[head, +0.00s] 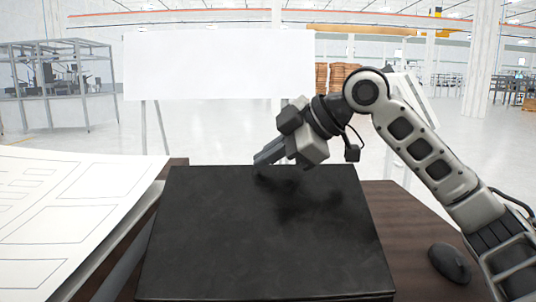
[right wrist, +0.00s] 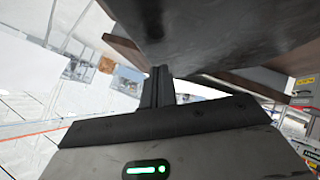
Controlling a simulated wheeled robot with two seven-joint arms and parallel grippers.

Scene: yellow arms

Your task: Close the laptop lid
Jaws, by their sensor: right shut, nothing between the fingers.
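The laptop (head: 260,235) is a black slab on the brown desk, and its broad dark surface faces up in the head view. No keyboard or screen shows, and I cannot tell whether the lid lies fully flat. My right gripper (head: 264,160) is at the slab's far edge, pointing down and left, with a shadow on the surface below it. In the right wrist view, my right gripper's fingers (right wrist: 157,85) are together and empty, close beside the dark laptop panel (right wrist: 215,30). I cannot tell whether they touch it. My left gripper is out of view.
A black mouse (head: 450,263) lies right of the laptop on the desk (head: 400,215). A white board (head: 220,65) stands behind the desk. The air above the laptop's near half is clear.

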